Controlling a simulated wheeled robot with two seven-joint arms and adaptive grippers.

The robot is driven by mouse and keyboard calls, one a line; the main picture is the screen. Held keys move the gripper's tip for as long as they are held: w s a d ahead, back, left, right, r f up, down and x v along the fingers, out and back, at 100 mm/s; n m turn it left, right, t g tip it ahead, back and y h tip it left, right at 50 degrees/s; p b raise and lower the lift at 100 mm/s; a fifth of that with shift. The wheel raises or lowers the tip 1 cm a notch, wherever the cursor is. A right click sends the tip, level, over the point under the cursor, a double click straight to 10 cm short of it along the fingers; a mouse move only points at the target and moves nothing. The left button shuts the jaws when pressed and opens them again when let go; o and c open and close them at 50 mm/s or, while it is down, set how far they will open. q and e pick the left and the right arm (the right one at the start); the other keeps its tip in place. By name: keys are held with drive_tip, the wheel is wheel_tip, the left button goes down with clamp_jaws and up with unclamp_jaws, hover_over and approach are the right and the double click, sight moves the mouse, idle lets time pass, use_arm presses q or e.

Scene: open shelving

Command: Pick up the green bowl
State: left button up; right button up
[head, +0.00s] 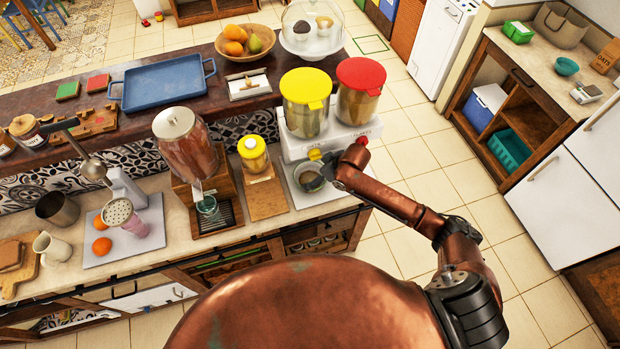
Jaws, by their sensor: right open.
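A small green-teal bowl (567,66) stands upright on the right counter, far from my right gripper. My right gripper (322,165) is open, reaching over the front counter's right end. It is just above and beside a greyish round bowl or pan (303,179) on a metal plate, and partly covers it. I cannot tell whether they touch. A small green glass or cup (207,206) stands under the brown drink dispenser (186,143). My left gripper is not in view.
Yellow-lid (306,100) and red-lid (359,92) canisters stand on a white base close behind my right gripper. A yellow-lid jar (253,155) is to its left. Open tiled floor (440,165) lies between the front counter and the right counter.

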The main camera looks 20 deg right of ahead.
sight(307, 179)
drive_tip(key=x, duration=0.6)
drive_tip(key=shift+s+f+p, duration=0.2)
drive_tip(key=shift+f+p, duration=0.15)
drive_tip(key=shift+p, duration=0.05)
drive_tip(key=shift+c, duration=0.7)
drive_tip(key=c, duration=0.8)
drive_tip(key=shift+c, duration=0.3)
drive_tip(key=shift+r, duration=0.15)
